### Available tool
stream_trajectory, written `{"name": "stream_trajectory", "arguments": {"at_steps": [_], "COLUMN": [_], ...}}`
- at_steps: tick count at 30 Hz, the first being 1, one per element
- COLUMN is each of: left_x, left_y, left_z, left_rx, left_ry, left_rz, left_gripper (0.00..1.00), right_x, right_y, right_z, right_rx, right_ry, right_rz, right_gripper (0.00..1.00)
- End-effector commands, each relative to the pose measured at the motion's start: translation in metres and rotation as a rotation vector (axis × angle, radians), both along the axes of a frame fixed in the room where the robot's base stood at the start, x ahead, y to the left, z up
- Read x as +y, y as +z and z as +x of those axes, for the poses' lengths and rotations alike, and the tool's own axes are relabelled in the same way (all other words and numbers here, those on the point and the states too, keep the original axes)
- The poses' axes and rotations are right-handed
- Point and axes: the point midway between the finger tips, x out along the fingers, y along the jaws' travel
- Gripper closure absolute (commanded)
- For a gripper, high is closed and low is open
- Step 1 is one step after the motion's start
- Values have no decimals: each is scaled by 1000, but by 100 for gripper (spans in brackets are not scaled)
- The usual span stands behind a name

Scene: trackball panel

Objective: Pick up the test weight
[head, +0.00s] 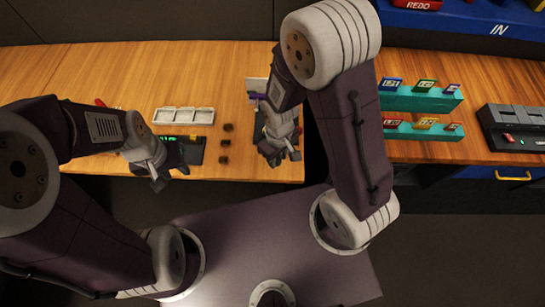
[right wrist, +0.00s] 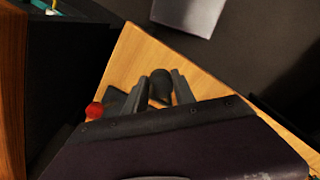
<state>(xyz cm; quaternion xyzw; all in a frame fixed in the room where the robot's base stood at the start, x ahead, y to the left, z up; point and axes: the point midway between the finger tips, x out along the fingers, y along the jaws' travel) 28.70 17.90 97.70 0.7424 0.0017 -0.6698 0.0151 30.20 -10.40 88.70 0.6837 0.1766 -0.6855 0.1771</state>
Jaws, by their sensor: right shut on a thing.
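In the right wrist view, a dark rounded piece, which looks like the test weight (right wrist: 160,87), sits between the two fingers of my right gripper (right wrist: 162,92). The gripper is shut on it, above the light wooden surface. In the head view my right gripper (head: 283,155) is near the front edge of the table, and the weight cannot be made out there. My left gripper (head: 172,176) is open, with its fingers apart and nothing seen between them, close to the front of a black device with a green display (head: 186,149).
Small dark brown blocks (head: 226,142) stand left of my right gripper. A white compartment tray (head: 183,115) lies behind. In the wrist view a red ball (right wrist: 94,110) is near a dark flat piece. Teal racks (head: 420,100) and a black-grey unit (head: 513,128) stand right, past a gap.

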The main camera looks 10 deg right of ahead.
Motion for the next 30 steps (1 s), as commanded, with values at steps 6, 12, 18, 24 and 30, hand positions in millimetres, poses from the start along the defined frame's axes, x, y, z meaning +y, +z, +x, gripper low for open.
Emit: {"name": "stream_trajectory", "arguments": {"at_steps": [6,12,18,24,30], "left_x": [0,0,0,0,0], "left_y": [-36,-84,-84,-92,-92], "left_z": [0,0,0,0,0], "left_rx": [0,1,-1,0,0], "left_ry": [0,0,0,0,0], "left_rz": [0,0,0,0,0], "left_gripper": [64,64,64,64,64], "right_x": [-18,-26,-46,-54,-55], "right_y": [8,16,45,55,58], "right_z": [-21,-35,-64,-76,-79], "right_rx": [-14,-13,-10,-5,-2], "right_ry": [-1,-1,-3,-1,0], "right_rz": [4,4,2,2,1], "right_gripper": [100,100,100,100,100]}}
